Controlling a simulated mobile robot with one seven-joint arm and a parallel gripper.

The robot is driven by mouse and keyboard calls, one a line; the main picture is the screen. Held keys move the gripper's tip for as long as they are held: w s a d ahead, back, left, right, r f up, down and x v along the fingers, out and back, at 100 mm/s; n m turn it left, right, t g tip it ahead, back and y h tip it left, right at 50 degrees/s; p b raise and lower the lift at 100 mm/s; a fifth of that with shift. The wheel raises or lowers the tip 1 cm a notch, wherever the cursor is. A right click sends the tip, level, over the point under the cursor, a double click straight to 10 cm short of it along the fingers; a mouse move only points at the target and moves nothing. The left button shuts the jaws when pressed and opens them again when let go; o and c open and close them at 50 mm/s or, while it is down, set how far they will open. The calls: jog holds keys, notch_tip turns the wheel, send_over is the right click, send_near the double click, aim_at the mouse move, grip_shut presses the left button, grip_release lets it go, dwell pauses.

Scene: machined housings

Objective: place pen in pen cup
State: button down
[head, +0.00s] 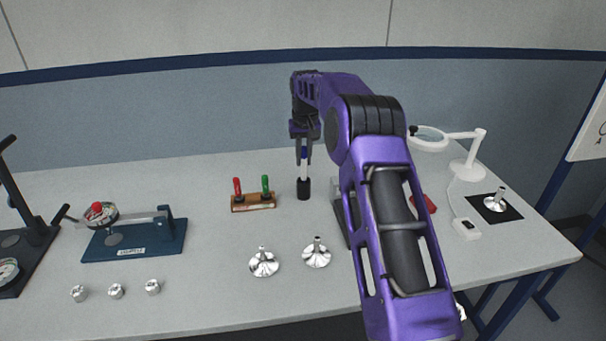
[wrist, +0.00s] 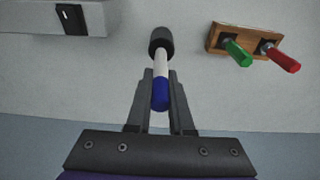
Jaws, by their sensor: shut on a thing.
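A pen with a white body and blue end (head: 304,161) stands upright between the fingers of my gripper (head: 303,150). The pen (wrist: 161,80) also shows in the wrist view, with my gripper (wrist: 160,88) shut on its blue end. The black pen cup (head: 304,189) stands on the table directly below. In the wrist view the pen's far end meets the opening of the pen cup (wrist: 161,40). I cannot tell how deep the tip sits in the cup.
A wooden holder (head: 253,203) with a red and a green handled tool stands left of the cup. Two silver flanged parts (head: 264,263) lie in front. A blue-based fixture (head: 135,240) and several small knobs are at left. A magnifier lamp (head: 468,165) stands at right.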

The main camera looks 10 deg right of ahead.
aim_at(304, 169)
jog(key=shift+f, duration=2)
jog(key=shift+f, duration=0.1)
jog(key=c, duration=0.8)
grip_release()
jog(key=r, duration=0.4)
jog(key=s+r, duration=0.1)
jog(key=r, duration=0.7)
jog(key=shift+s+r+p, duration=0.1)
jog(key=shift+s+p, duration=0.2)
jog(key=shift+s, duration=0.1)
